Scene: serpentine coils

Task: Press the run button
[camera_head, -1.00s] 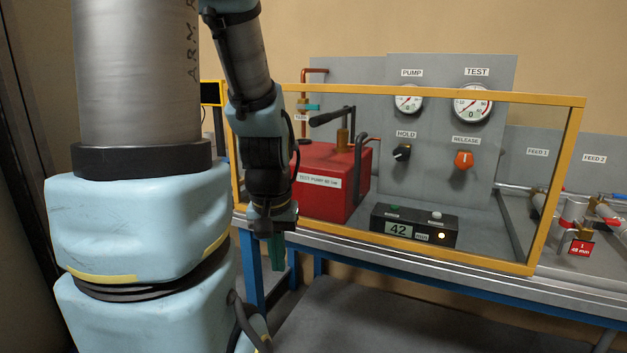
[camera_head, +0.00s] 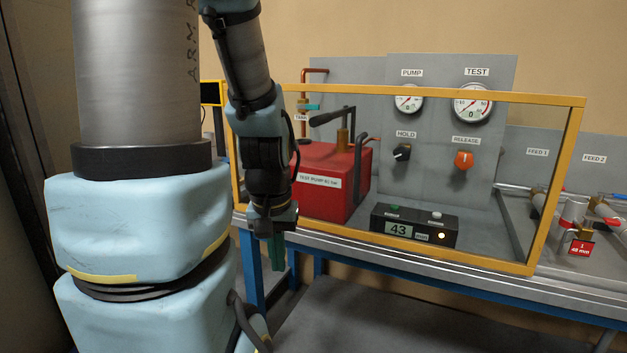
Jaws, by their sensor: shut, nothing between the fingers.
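A black control box (camera_head: 375,222) sits on the bench behind the yellow-framed guard. Its display (camera_head: 399,230) reads 43. On its top are a green button (camera_head: 395,208) at left and a white button (camera_head: 436,215) at right; the small labels by them are too blurred to read, so I cannot tell which is the run button.
The yellow guard frame (camera_head: 420,94) stands along the bench front. Behind it are a red test pump (camera_head: 330,200), a black hold knob (camera_head: 402,152), an orange release knob (camera_head: 464,159) and two gauges. Pipes with valves (camera_head: 575,215) lie at right.

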